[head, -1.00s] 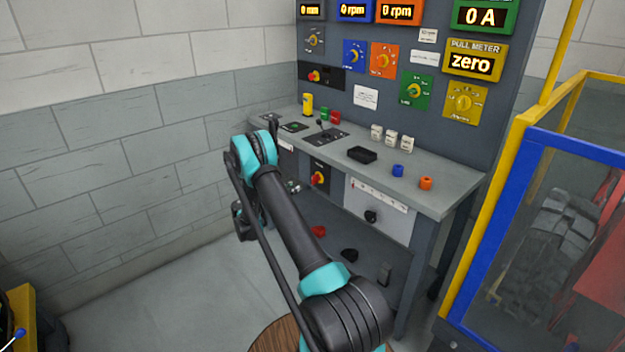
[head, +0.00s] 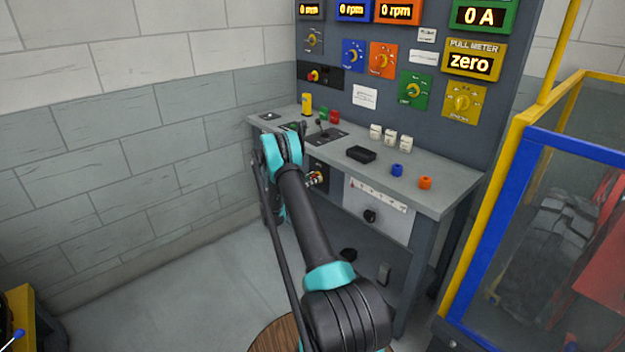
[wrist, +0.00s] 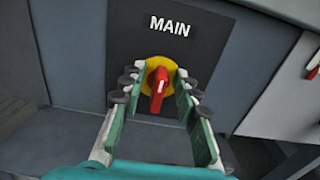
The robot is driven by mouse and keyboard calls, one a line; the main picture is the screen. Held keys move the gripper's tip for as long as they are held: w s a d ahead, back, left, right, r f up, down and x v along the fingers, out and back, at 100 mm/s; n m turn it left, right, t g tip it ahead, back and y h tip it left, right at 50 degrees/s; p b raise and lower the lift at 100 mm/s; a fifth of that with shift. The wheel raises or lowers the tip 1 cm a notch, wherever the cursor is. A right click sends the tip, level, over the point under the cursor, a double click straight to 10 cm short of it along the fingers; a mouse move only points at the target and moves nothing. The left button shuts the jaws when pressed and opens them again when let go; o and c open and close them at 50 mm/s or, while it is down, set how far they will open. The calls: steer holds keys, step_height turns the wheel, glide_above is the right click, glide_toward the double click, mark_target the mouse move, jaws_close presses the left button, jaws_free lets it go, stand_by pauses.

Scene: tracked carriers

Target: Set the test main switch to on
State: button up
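The main switch (wrist: 158,88) is a red handle on a yellow round plate, on a dark panel marked MAIN (wrist: 170,26). In the wrist view the handle stands nearly upright, its lower end tilted slightly left. My gripper (wrist: 157,86) is open, with one finger on each side of the switch in the picture. I cannot tell how far the fingertips are from the panel. In the head view the switch (head: 317,178) shows partly beside my arm, on the front of the console below the worktop.
A white panel with a black knob (head: 369,216) is right of the switch. A yellow and blue cage (head: 470,240) stands at right.

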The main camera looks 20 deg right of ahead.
jaws_close()
stand_by(0.4)
steer(key=m, duration=0.4)
steer(key=shift+s+m, duration=0.25)
steer(key=shift+m, duration=0.15)
steer(key=shift+s+d+f+m, duration=0.1)
steer(key=shift+f+m, duration=0.1)
steer(key=shift+m, duration=1.95)
steer(key=shift+s+a+f+m, duration=0.1)
steer(key=shift+f+m, duration=0.1)
steer(key=shift+m, duration=1.9)
steer(key=shift+s+d+f+m, duration=0.1)
steer(key=shift+f+m, duration=0.1)
steer(key=shift+m, duration=1.95)
